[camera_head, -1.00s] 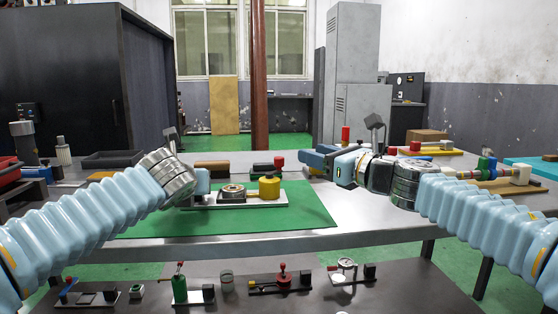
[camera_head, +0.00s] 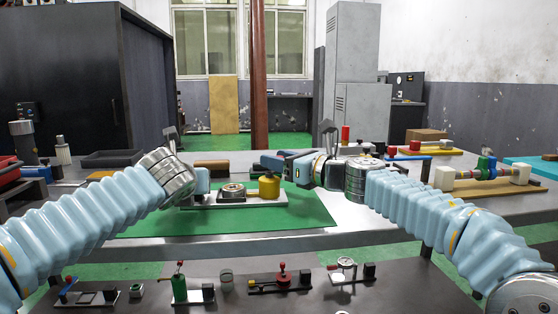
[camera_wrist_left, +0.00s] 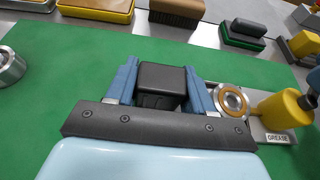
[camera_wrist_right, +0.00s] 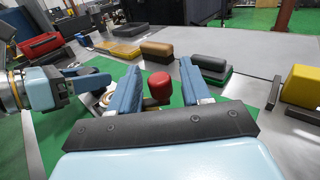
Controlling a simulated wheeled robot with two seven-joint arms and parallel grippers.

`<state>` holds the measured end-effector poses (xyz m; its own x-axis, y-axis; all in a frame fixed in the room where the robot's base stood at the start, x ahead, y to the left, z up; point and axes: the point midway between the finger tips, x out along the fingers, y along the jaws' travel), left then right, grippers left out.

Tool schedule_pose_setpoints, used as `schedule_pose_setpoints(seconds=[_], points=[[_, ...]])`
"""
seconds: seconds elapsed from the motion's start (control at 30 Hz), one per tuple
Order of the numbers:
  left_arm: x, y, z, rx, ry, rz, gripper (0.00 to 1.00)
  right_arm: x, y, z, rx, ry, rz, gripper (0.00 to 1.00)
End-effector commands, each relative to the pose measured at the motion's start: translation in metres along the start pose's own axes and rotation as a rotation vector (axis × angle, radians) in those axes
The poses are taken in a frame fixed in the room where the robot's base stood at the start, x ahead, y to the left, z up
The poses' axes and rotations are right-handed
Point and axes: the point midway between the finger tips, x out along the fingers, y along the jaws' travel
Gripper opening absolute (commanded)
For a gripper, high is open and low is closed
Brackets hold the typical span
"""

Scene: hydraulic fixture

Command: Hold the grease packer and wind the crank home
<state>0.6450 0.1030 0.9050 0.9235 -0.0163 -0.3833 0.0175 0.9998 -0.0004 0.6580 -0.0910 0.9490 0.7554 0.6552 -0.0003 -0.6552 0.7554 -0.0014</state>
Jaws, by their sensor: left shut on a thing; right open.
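The grease packer has a pale base plate (camera_head: 240,203) on the green mat, with a round metal dish (camera_head: 232,192) and a yellow pot (camera_head: 268,187) on it. A "GREASE" label (camera_wrist_left: 278,138) shows beside the pot. My left gripper (camera_wrist_left: 160,72) is shut on the packer's black block (camera_wrist_left: 163,84). My right gripper (camera_head: 272,163) is open above and beside the yellow pot. In the right wrist view the red crank knob (camera_wrist_right: 158,86) shows between its spread fingers; I cannot tell whether they touch it. The gripper hides the knob in the head view.
The green mat (camera_head: 300,222) is clear in front of the packer. Brown (camera_wrist_right: 157,49) and black-green (camera_wrist_right: 210,64) blocks stand behind it. A yellow block (camera_wrist_right: 302,85) and a shaft fixture (camera_head: 485,172) are on the right. Several small fixtures fill the nearer lower table.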

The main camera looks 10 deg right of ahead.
Motion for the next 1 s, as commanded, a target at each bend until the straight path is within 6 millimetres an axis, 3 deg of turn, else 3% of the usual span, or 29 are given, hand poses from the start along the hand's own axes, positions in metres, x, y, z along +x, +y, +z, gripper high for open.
schedule_pose_setpoints(seconds=[0.23,0.57,1.0], points=[[-0.0005,-0.0002,0.0007,0.000,-0.002,-0.001,0.10,0.0012,0.0002,0.0001,0.000,0.000,0.000,0.47],[-0.0005,-0.0001,0.0008,0.000,-0.002,-0.001,0.10,0.0010,0.0001,0.0001,0.000,0.000,0.000,0.00],[-0.0004,0.0000,0.0007,-0.001,-0.001,0.000,0.10,-0.0048,0.0010,0.0005,0.001,-0.001,-0.176,0.00]])
